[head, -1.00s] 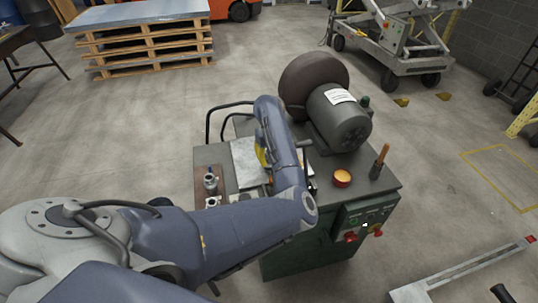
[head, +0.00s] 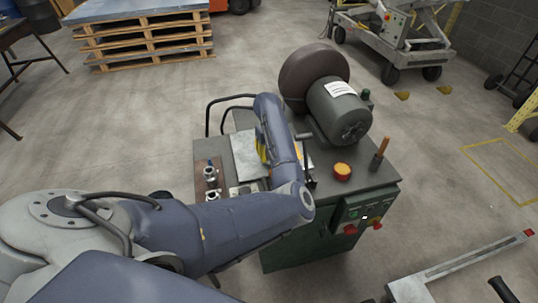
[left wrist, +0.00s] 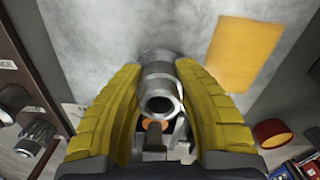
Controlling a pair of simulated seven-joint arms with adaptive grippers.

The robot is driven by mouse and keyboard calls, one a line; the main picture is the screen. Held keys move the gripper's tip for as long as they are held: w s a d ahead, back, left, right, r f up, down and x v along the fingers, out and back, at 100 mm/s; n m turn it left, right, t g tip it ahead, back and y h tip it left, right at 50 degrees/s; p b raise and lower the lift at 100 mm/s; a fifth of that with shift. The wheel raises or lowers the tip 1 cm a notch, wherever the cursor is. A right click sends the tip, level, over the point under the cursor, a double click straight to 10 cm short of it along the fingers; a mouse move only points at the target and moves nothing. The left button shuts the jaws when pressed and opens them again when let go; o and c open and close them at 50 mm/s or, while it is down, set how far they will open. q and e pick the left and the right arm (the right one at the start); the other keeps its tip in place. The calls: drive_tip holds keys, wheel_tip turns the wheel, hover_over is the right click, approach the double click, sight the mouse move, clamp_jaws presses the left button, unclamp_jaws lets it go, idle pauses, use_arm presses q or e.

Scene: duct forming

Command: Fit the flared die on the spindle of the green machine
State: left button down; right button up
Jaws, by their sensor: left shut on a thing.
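The green machine (head: 320,240) stands in the middle of the head view, with a grey motor and a large round brown housing on top. My left gripper (left wrist: 160,100) has its yellow fingers shut on a hollow steel die, which I take as the flared die (left wrist: 160,82); its round open end faces the wrist camera. In the head view the left gripper (head: 263,147) is above the machine top, mostly hidden by my forearm. Below the die, in the wrist view, are metal parts and a copper-coloured piece; I cannot tell whether these are the spindle. My right gripper is not in view.
Two other dies stand on a wooden board (head: 199,185) at the machine's left; they also show in the left wrist view (left wrist: 36,137). An orange button (head: 342,171), a wooden-handled tool (head: 380,152) and a lever stand on the right side of the top.

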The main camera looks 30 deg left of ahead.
use_arm(q)
drive_tip(key=shift+f, duration=0.2)
idle(0.3)
drive_tip(key=c, duration=1)
unclamp_jaws()
drive_tip(key=shift+o, duration=0.2)
drive_tip(key=shift+f, duration=0.1)
wheel_tip(320, 180, up, 12)
